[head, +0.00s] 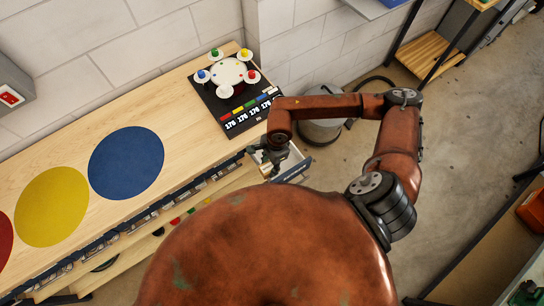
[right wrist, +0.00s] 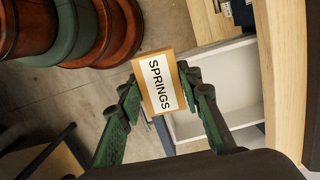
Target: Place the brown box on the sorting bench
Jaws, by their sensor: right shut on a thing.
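The brown box (right wrist: 148,104) with a white label reading "SPRINGS" is between the green fingers of my right gripper (right wrist: 160,86) in the right wrist view. My right gripper (head: 268,162) is shut on it. In the head view the gripper hangs just off the front edge of the wooden sorting bench (head: 185,98), beside an open drawer; the box is hardly visible there. My left gripper is not in view.
The bench top carries blue (head: 126,162), yellow (head: 52,206) and red discs, and a black board with a white round piece (head: 228,76) and coloured knobs. The open drawer (right wrist: 228,88) looks empty. A grey bin (head: 320,130) stands behind the arm.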

